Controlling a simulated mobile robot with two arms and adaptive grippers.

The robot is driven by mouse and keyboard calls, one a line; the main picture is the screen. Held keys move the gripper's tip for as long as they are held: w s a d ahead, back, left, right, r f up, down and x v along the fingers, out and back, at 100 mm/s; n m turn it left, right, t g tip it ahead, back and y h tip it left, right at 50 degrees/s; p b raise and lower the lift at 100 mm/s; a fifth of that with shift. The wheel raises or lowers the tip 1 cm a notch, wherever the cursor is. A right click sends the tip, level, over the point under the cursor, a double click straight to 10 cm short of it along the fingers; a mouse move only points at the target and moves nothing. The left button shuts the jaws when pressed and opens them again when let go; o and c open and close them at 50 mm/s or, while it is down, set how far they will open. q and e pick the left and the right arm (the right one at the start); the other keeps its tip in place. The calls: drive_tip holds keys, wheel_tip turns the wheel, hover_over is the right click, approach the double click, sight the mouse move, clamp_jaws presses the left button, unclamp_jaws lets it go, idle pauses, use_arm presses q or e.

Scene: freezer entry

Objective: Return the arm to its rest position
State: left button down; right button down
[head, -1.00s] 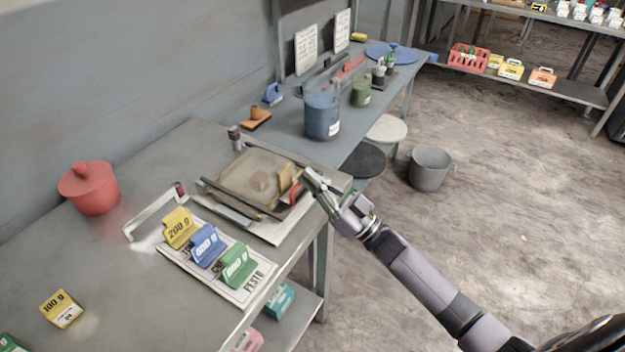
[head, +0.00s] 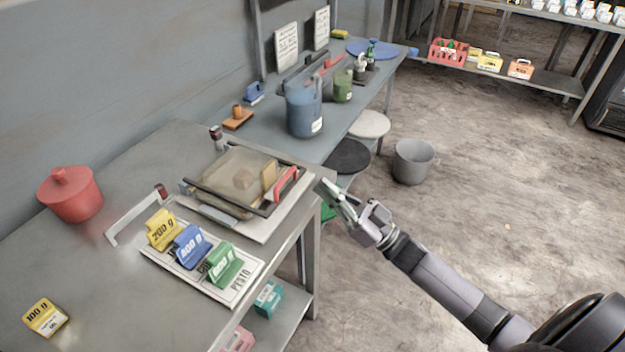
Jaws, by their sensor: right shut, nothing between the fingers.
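My right arm comes in from the lower right of the head view. My right gripper (head: 330,192) is shut and empty, in front of the table's right edge and beside the tray's right end. It appears apart from the tray and its red handle (head: 286,182). My left gripper is not in view.
The metal table (head: 95,268) holds a clear-lidded tray (head: 225,172), a red pot (head: 70,194), a PESTO sheet (head: 235,285) with yellow, blue and green tags, and a 100 g tag (head: 45,317). Stools (head: 348,156) and a grey bucket (head: 413,161) stand beyond. Floor at right is clear.

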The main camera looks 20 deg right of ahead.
drive_tip(key=d+f+m+g+h, duration=0.1)
drive_tip(key=d+f+m+h, duration=0.15)
drive_tip(key=f, duration=0.55)
drive_tip(key=d+f+m+h, duration=0.1)
drive_tip(key=f+h, duration=0.3)
drive_tip(key=f, duration=0.4)
drive_tip(key=d+f+m+g+h, duration=0.15)
drive_tip(key=f+h, duration=0.25)
drive_tip(key=f, duration=0.4)
drive_tip(key=s+d+f+m+g+h, duration=0.15)
drive_tip(key=s+f, duration=0.25)
drive_tip(key=f, duration=0.5)
drive_tip(key=s+a+f+g+h, duration=0.1)
drive_tip(key=s+f+g, duration=0.2)
drive_tip(key=s+f, duration=0.35)
drive_tip(key=s+a+f+g+h, duration=0.15)
drive_tip(key=s+f+g, duration=0.35)
drive_tip(key=s+f, duration=0.85)
drive_tip(key=s+a+f+g, duration=0.2)
drive_tip(key=s+f+g, duration=0.1)
drive_tip(key=s, duration=0.6)
drive_tip(key=s+a+f+n+g, duration=0.1)
drive_tip(key=s+a+f+g, duration=0.1)
drive_tip(key=s+f, duration=0.3)
drive_tip(key=s+a, duration=0.1)
drive_tip(key=s, duration=0.3)
drive_tip(key=shift+s+f+g, duration=0.15)
drive_tip(key=shift+s+g, duration=0.15)
drive_tip(key=shift+g, duration=0.1)
